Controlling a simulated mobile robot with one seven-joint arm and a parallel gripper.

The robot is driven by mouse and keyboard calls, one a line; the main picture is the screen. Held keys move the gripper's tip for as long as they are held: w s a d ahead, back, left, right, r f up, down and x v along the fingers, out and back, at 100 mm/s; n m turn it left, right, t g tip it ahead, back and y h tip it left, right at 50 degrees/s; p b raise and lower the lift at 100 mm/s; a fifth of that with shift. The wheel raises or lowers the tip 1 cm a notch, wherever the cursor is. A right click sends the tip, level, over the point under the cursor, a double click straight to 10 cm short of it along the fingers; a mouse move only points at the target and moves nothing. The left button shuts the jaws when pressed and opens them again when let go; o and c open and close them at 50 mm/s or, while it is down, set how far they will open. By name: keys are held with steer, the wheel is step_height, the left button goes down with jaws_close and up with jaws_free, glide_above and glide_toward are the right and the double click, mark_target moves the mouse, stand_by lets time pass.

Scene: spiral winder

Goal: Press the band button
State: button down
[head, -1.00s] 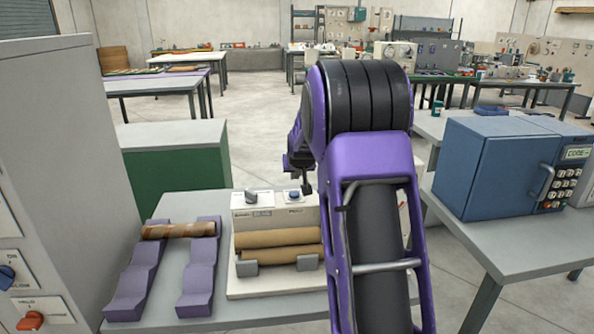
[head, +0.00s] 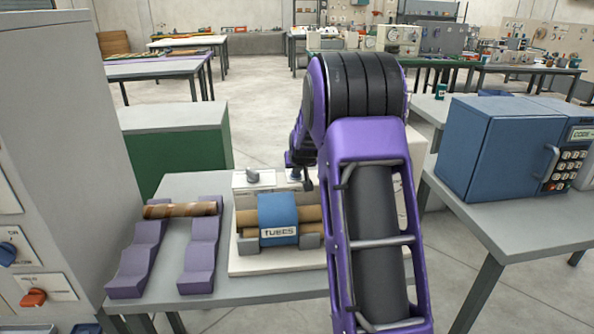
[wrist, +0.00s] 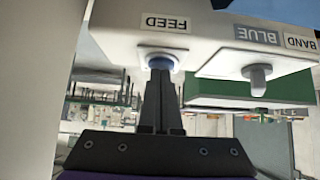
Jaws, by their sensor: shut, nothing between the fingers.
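The winder (head: 245,262) stands on the grey table, with brown tubes (head: 246,220) in its cradle. A blue band (head: 278,212) marked TUBES lies over the tubes. In the head view, my gripper (head: 308,184) is at the winder's top, partly hiding the button (head: 293,174).
A purple rack (head: 203,258) with a striped tube (head: 180,210) stands left of the winder. A grey cabinet (head: 55,150) is at far left. A blue keypad box (head: 497,150) sits on the right table. My arm hides the winder's right part.

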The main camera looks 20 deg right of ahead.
steer(key=shift+s+f, duration=0.2)
steer(key=shift+f, duration=0.45)
steer(key=r+p, duration=0.1)
steer(key=r, duration=0.2)
steer(key=r+p, duration=0.1)
steer(key=r, duration=0.1)
steer(key=shift+s+a+r, duration=0.1)
steer(key=shift+s+r, duration=0.1)
steer(key=shift+r, duration=0.2)
steer(key=v, duration=0.9)
steer(key=shift+w+r+p, duration=0.15)
steer(key=shift+p, duration=0.15)
